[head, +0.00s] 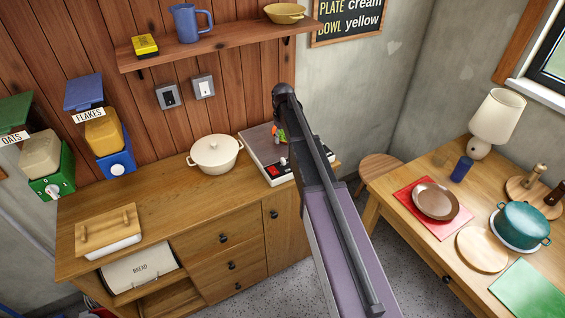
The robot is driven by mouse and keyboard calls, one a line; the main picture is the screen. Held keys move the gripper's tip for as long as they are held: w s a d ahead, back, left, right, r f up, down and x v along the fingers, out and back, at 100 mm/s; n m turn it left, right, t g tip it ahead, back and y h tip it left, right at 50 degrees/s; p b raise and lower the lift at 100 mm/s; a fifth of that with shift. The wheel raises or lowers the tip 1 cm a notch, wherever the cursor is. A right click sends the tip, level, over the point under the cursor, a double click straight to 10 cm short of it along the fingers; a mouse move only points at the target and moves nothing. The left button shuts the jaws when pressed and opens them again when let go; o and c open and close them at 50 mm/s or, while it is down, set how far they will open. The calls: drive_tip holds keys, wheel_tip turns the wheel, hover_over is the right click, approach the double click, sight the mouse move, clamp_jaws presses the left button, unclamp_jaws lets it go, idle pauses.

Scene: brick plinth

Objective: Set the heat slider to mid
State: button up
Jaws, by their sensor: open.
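The hotplate (259,143) is a pale, flat unit with a grey top, standing at the right end of the wooden counter. Its front panel has a small red part (272,171) and a small white part (283,161); I cannot tell which is the heat slider or where it is set. My arm crosses in front and hides the right side of the hotplate and panel. My gripper (279,135) shows only as small green and orange parts beside the arm, over the hotplate. It is open, and no held object shows.
A bread box (140,268) and a wooden-lidded box (108,230) are further left. A shelf (220,47) hangs above. The counter's middle is clear. A side table (440,250) with dishes stands right.

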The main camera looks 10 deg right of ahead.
sight(283, 158)
drive_tip(key=shift+f+b, duration=5.35)
drive_tip(key=shift+f, duration=0.3)
clamp_jaws()
